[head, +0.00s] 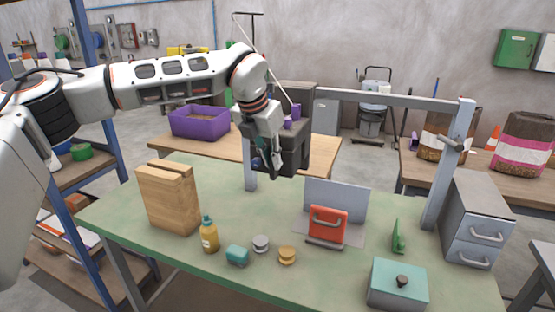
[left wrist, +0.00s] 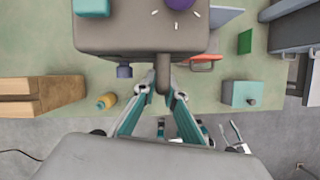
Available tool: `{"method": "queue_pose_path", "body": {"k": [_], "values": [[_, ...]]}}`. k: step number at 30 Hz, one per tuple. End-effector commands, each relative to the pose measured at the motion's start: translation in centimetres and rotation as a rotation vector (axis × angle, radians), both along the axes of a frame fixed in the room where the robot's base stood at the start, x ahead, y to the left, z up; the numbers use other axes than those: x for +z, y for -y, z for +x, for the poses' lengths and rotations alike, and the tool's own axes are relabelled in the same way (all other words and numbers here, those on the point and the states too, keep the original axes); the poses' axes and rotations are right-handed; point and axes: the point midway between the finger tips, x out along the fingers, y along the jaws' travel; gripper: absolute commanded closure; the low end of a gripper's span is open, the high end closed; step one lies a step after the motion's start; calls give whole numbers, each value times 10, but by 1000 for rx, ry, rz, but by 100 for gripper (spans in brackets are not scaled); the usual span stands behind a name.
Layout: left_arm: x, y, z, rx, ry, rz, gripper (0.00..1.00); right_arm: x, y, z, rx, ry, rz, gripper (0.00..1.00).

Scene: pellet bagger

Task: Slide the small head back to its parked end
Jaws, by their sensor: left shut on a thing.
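The small head is a dark grey box (head: 293,147) hanging on a grey overhead rail (head: 385,99), near the rail's left end. In the left wrist view the head (left wrist: 130,38) fills the top middle, with a purple knob (left wrist: 179,3) on it. A short dark handle (left wrist: 163,72) sticks out of its near side. My left gripper (head: 274,165) is at the head's near left side; in the left wrist view its fingers (left wrist: 163,92) are closed around that handle. In the head view my gripper hides part of the box. My right gripper does not show clearly.
The green bench (head: 340,270) carries a wooden block (head: 170,205), a yellow bottle (head: 209,236), small pucks, a red handled piece (head: 327,223), a teal box (head: 398,284) and a grey drawer unit (head: 478,215). A post (head: 446,170) bears the rail at right.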

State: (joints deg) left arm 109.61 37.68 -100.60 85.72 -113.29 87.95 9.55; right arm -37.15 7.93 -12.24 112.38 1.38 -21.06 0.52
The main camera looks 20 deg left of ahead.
Motion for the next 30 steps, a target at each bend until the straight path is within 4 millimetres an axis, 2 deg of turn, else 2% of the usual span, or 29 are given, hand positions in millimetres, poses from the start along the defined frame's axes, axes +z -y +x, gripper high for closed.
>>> {"method": "queue_pose_path", "body": {"k": [9,15,21,30], "values": [[1,-43,1,4,0,-1,100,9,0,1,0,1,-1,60],[1,-64,2,2,-1,-1,100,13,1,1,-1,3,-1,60],[0,-71,2,2,0,-1,100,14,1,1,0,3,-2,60],[0,-72,2,1,0,0,100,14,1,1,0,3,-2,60]]}}
